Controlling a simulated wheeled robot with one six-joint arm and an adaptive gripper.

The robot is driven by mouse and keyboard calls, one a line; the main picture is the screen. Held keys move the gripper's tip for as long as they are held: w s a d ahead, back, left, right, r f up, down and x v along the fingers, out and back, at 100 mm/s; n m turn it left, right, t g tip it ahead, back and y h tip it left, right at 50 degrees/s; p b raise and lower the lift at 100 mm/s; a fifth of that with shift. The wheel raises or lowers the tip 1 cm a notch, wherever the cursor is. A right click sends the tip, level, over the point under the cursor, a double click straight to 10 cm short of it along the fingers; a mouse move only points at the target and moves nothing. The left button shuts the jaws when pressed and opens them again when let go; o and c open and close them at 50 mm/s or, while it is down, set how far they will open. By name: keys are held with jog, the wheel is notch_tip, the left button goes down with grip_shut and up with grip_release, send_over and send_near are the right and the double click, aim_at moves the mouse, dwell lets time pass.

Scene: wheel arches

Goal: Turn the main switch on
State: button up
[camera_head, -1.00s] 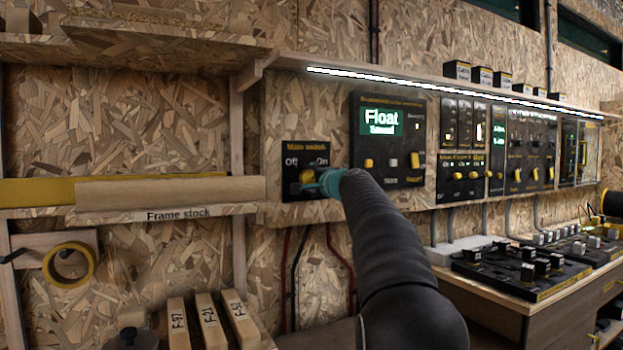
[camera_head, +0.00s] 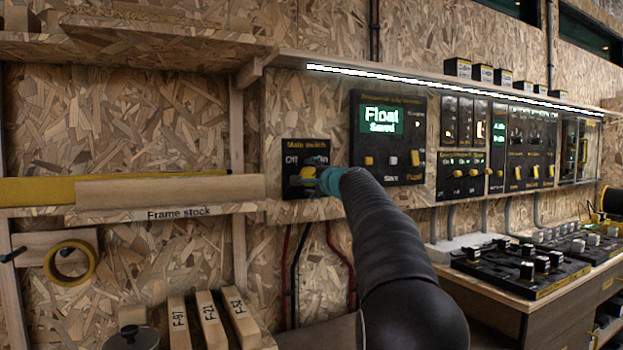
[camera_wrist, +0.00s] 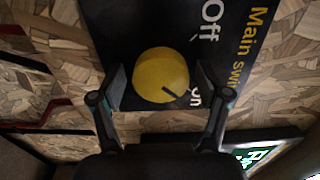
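The main switch (camera_head: 290,190) is a black panel on the chipboard wall, with a yellow round knob and "Off" and "On" labels. In the wrist view the yellow knob (camera_wrist: 158,72) sits between the two fingers of my gripper (camera_wrist: 162,88). A gap shows on each side of the knob, so the fingers are open around it and appear not to touch it. The dark mark on the knob points toward the "On" label.
The Float display panel (camera_head: 410,140) with its own knobs is just right of the switch. A shelf marked Frame stock (camera_head: 180,213) is to the left. More control panels and a bench (camera_head: 500,285) with black boxes are further right.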

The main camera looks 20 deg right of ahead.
dwell(0.3)
jog(key=s, duration=1.2)
jog(key=shift+d, duration=0.2)
jog(key=shift+a, duration=0.1)
